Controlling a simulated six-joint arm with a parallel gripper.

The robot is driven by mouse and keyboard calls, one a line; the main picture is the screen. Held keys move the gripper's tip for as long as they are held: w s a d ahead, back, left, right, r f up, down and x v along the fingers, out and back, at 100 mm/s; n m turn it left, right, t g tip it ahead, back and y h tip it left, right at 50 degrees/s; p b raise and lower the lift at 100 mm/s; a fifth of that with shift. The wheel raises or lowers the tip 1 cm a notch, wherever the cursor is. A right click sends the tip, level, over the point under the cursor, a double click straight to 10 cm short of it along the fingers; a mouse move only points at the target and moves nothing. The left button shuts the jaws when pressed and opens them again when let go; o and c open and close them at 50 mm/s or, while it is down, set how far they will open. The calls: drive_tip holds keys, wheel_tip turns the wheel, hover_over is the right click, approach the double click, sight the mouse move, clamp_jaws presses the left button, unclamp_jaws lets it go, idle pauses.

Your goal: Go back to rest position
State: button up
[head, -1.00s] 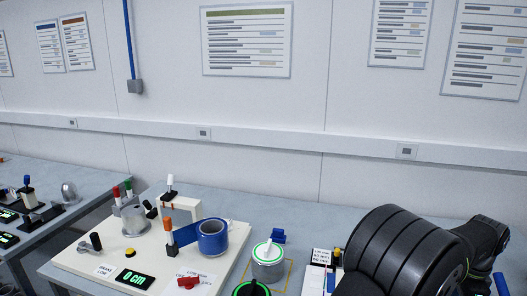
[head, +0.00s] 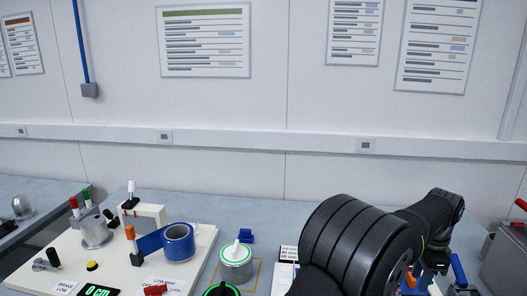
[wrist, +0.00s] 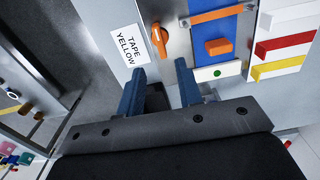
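My gripper (wrist: 160,90) shows in the wrist view with its two blue fingers apart and nothing between them. It hangs near a grey panel with a "TAPE YELLOW" label (wrist: 129,45) and an orange knob (wrist: 159,37). In the head view my black arm reaches in from the lower right. The gripper itself is mostly hidden there behind the arm.
In the wrist view, red (wrist: 285,44) and yellow (wrist: 275,70) bars lie right of the panel.

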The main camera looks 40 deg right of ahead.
wheel_tip(320, 180, down, 9)
drive_tip(key=shift+r, duration=0.15)
drive_tip(key=shift+f, duration=0.3)
drive_tip(key=n, duration=1)
drive_tip(key=shift+o, duration=0.5)
